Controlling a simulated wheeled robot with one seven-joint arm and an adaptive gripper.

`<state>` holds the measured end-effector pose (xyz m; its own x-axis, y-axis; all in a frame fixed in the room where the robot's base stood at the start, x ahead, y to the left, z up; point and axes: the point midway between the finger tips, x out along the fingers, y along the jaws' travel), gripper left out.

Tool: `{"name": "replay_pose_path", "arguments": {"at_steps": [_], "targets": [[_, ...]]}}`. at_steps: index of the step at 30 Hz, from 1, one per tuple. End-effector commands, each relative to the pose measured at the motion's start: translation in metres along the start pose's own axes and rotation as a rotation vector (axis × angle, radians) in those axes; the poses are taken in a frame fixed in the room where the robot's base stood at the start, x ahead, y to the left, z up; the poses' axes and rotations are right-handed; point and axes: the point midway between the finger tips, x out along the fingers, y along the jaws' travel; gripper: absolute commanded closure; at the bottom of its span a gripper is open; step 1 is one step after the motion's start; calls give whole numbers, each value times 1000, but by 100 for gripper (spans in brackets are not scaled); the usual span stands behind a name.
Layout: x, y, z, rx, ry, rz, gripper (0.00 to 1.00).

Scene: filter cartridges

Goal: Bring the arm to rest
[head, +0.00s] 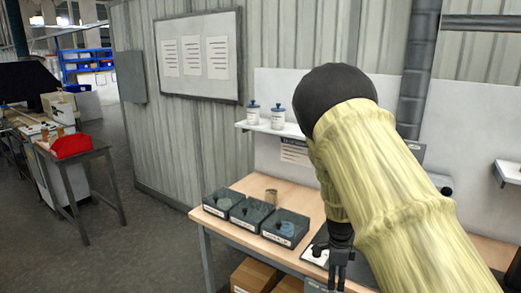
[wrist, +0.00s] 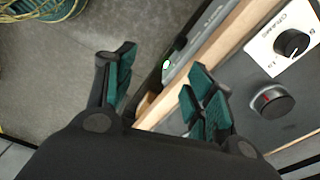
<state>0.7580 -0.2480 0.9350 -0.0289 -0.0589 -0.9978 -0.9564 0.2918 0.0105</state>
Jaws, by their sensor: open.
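My gripper (head: 340,272) hangs at the front edge of the workbench (head: 262,184) in the head view, below my yellow-sleeved arm. In the wrist view my gripper (wrist: 162,82) has its two green-padded fingers spread apart, with nothing between them. The fingers are over the bench's front edge and the floor. My arm hides much of the right part of the bench.
Two white canisters (head: 253,115) sit on a wall shelf. Cardboard boxes (head: 254,274) are underneath.

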Motion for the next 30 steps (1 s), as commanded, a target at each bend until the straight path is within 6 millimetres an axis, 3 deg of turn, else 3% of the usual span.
{"name": "replay_pose_path", "arguments": {"at_steps": [6, 11, 15, 21, 25, 30], "targets": [[58, 36, -28, -168, 48, 12, 46], [122, 89, -56, -401, 92, 33, 46], [175, 147, -79, -657, 115, 53, 46], [234, 245, -100, -1065, 101, 68, 46], [256, 312, -105, -1335, 62, 56, 46], [266, 385, -101, -1625, -2, 5, 46]]}}
